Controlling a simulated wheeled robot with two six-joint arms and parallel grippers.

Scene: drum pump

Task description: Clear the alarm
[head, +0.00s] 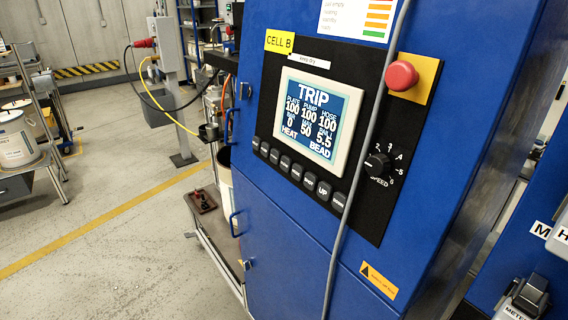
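The blue cabinet's black control panel (368,110) faces me at a tilt, under a yellow "CELL B" label (279,42). Its screen (313,119) reads TRIP, with PLATE, PUMP and HOSE each at 100, lower figures 0, 50 and 5.5, and the words HEAT and BEAD. A row of several black buttons runs below the screen; one reads UP (323,191), and most other labels are too small to read. A red mushroom button (402,75) sits on a yellow plate at the upper right. A black SPEED knob (377,165) is below it. Neither gripper is in view.
A grey cable (364,150) hangs down across the panel, right of the screen. A low cart (217,238) stands left of the cabinet. A rack with white buckets (16,138) is at far left. The floor between is clear. More blue equipment (505,255) is at right.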

